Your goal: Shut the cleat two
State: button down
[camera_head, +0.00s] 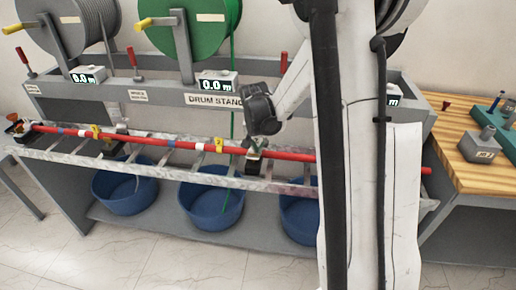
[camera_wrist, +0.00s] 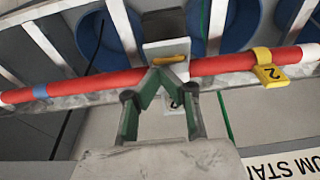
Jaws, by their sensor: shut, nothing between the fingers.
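A red cable (camera_head: 185,145) runs along the metal ladder rack. A yellow tag marked 2 (camera_wrist: 270,72) hangs on it, also visible in the head view (camera_head: 219,145). A grey cleat (camera_wrist: 166,47) with a yellow strip sits at the cable beside this tag. Whether its lid is open or closed cannot be told. My gripper (camera_wrist: 166,70), with green-lined fingers, has its tips together just in front of the cleat and hides part of it. No gap shows between tips and cleat, but contact is unclear. In the head view my gripper (camera_head: 257,146) is over the cable, right of the tag.
The ladder rack (camera_head: 60,155) crosses in front of the drum stand (camera_head: 212,100). Blue tubs (camera_head: 212,205) stand below it. Another yellow tag (camera_head: 96,132) is further left on the cable. A wooden bench (camera_head: 465,175) with tools stands at the right. My arm hides the rack's right part.

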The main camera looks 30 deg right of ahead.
aim_at(256, 140)
jog(key=r, duration=0.1)
jog(key=r+p, duration=0.1)
jog(key=r, duration=0.1)
jog(key=w+r+p, duration=0.1)
jog(key=shift+d+r, duration=0.3)
jog(key=shift+d, duration=0.1)
jog(key=v, duration=0.8)
jog(key=shift+s+a+r, duration=0.2)
jog(key=shift+s+r, duration=0.1)
jog(key=shift+s, duration=0.05)
jog(key=c, duration=2.3)
grip_release()
jog(key=shift+r, duration=0.2)
jog(key=o, duration=0.3)
jog(key=shift+w+d+r, duration=0.1)
jog(key=shift+w+r, duration=0.05)
jog(key=shift+w, duration=0.2)
jog(key=o, duration=0.7)
jog(key=shift+g+y, duration=0.6)
jog(key=shift+g, duration=0.1)
jog(key=w, duration=0.1)
jog(key=w+d, duration=0.2)
jog(key=shift+w+r, duration=0.15)
jog(key=shift+w, duration=0.25)
jog(key=f, duration=0.9)
jog(key=w+f, duration=0.1)
jog(key=f, duration=0.3)
jog(key=shift+d+f, duration=0.35)
jog(key=shift+f, duration=0.05)
